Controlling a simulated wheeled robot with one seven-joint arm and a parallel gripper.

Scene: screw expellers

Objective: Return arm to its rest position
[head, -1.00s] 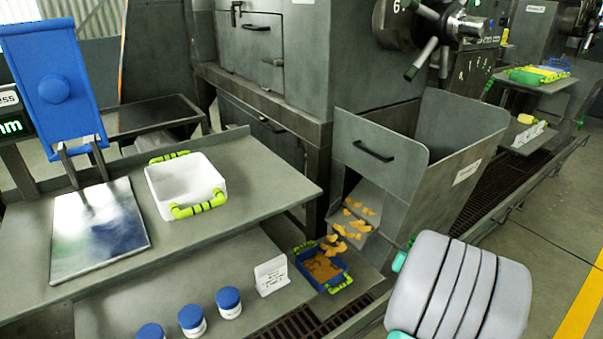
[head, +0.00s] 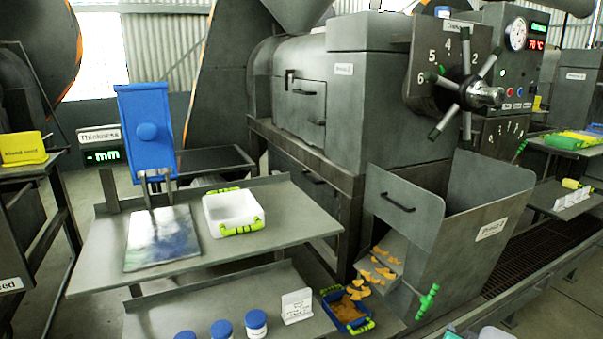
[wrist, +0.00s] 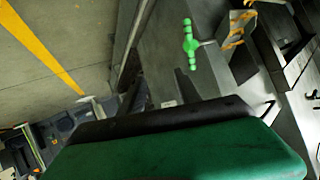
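A sliver of my white and teal arm shows at the bottom edge of the head view, low and right of centre. My gripper is outside the head view. In the wrist view, a large dark green and black part, which looks like my gripper (wrist: 185,145), fills the bottom. I see nothing held. A bright green handle (head: 427,302) is on the lower side of the grey press bin; it also shows in the wrist view (wrist: 190,45), apart from the dark green part.
The grey bin (head: 490,205) stands before the press, with orange pieces (head: 378,272) on its chute and a blue tray (head: 347,308) below. A white tray (head: 229,213) and a metal plate (head: 162,239) are on the left shelf. Blue-lidded jars (head: 256,323) sit lower. Floor is open at lower right.

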